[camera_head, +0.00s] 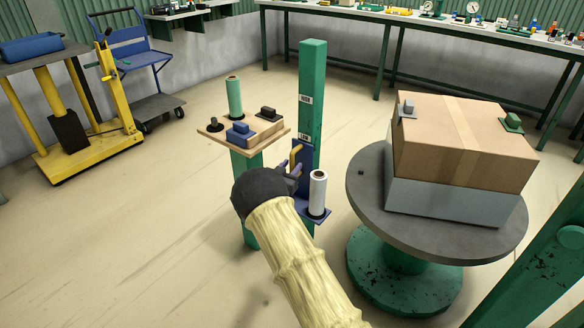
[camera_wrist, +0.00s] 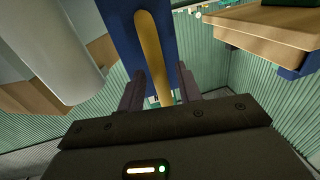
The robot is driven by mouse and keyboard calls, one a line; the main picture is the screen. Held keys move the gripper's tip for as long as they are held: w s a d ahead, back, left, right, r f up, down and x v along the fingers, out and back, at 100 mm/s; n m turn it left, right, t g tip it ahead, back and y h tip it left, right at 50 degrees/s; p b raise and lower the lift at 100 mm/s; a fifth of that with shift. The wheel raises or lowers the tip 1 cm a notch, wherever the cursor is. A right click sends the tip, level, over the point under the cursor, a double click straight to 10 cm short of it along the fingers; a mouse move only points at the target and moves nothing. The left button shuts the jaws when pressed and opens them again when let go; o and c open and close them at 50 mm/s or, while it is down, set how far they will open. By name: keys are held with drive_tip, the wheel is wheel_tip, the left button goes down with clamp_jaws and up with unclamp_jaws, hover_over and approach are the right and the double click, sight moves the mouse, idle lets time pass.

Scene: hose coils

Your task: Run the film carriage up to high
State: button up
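The film carriage (camera_head: 299,156) is a blue plate on a green mast (camera_head: 313,75), with a yellow handle (camera_head: 295,152) and a white film roll (camera_head: 318,190) standing on its small shelf. It sits on the lower part of the mast, with bare mast above it. My gripper (camera_head: 295,170) is at the carriage, partly hidden behind my wrist in the head view. In the wrist view, my gripper's two fingers (camera_wrist: 159,92) stand apart on either side of the yellow handle (camera_wrist: 154,60), with gaps visible. The blue plate (camera_wrist: 120,20) and white roll (camera_wrist: 50,50) also show there.
Left of the mast, a wooden-topped stand (camera_head: 212,130) holds a green roll (camera_head: 234,97) and small blocks. Right, a round turntable (camera_head: 370,200) carries a cardboard box (camera_head: 455,140). Pale labels (camera_head: 305,99) mark the mast. Open floor lies to the left.

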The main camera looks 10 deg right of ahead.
drive_tip(key=shift+w+d, duration=0.4)
drive_tip(key=shift+w, duration=0.2)
clamp_jaws()
